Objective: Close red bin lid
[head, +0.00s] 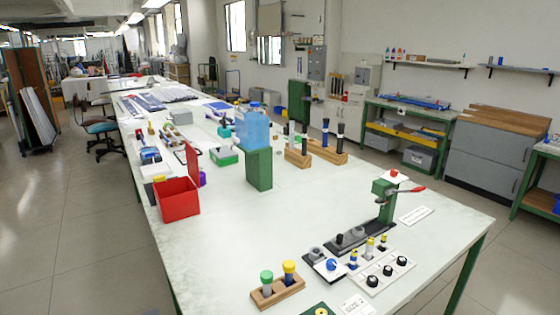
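The red bin (177,200) stands on the long white table (230,255), near its left edge. Its red lid (192,164) stands raised, roughly upright, at the bin's right rear side, so the bin is open at the top. My gripper is not in this view.
Right of the bin stands a green block (259,168) with a blue translucent container (253,130) behind or on it. A purple item (202,178) sits close behind the bin. A press with a red handle (385,198) stands front right. Table in front of the bin is clear.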

